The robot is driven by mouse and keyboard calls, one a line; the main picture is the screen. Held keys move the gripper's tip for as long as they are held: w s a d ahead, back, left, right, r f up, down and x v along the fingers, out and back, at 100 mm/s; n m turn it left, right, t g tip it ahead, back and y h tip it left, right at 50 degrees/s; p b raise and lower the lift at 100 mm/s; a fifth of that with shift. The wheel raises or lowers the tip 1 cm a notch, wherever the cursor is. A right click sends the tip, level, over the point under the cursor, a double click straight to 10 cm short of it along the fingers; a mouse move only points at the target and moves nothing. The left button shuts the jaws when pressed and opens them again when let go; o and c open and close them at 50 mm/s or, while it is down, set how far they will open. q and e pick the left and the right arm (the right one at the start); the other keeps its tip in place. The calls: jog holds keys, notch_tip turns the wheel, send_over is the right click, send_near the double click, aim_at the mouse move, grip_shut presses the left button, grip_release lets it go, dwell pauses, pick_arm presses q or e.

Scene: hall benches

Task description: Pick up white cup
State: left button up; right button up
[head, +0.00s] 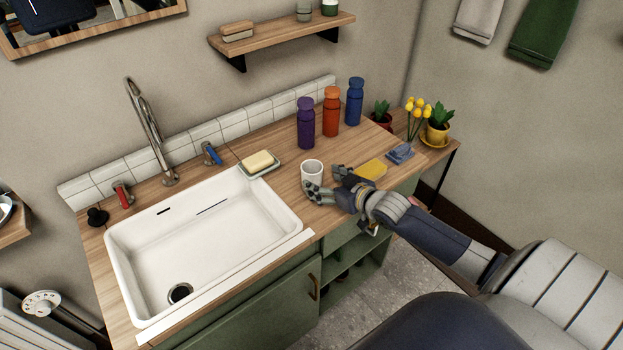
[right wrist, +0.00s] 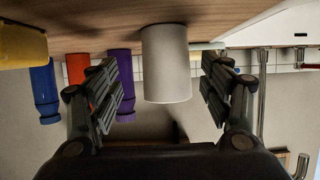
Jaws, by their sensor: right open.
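The white cup (head: 312,172) stands upright on the wooden counter (head: 285,205), just right of the sink. My right gripper (head: 326,182) reaches in from the right, low over the counter, with its fingers spread close to the cup. In the right wrist view the picture is upside down, and the cup (right wrist: 167,65) shows between the two open fingers of the right gripper (right wrist: 160,88). Gaps show on both sides, so the fingers do not touch it there. My left gripper is not in view.
A white sink (head: 205,235) with a tap lies to the left. A soap dish with soap (head: 258,163) is behind the cup. Purple (head: 306,125), orange (head: 331,112) and blue (head: 355,102) bottles stand farther back. A yellow sponge (head: 371,170) lies near the gripper.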

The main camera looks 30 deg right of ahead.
aim_at(319, 182)
jog(key=shift+w+f, duration=0.1)
jog(key=shift+w, duration=0.15)
jog(key=shift+w+a+f+p, duration=0.2)
jog(key=shift+w, duration=0.25)
jog(key=shift+w+a+f+p, duration=0.2)
jog(key=shift+w, duration=0.25)
jog(key=shift+x, duration=1.15)
jog(key=shift+w+f, duration=0.2)
jog(key=shift+f, duration=0.1)
jog(key=shift+w, duration=0.1)
jog(key=shift+c, duration=0.7)
jog(key=c, duration=0.9)
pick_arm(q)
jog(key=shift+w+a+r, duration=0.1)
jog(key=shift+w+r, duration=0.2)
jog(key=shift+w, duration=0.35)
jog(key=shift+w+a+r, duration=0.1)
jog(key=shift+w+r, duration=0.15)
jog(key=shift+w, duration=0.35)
pick_arm(e)
jog(key=shift+c, duration=0.8)
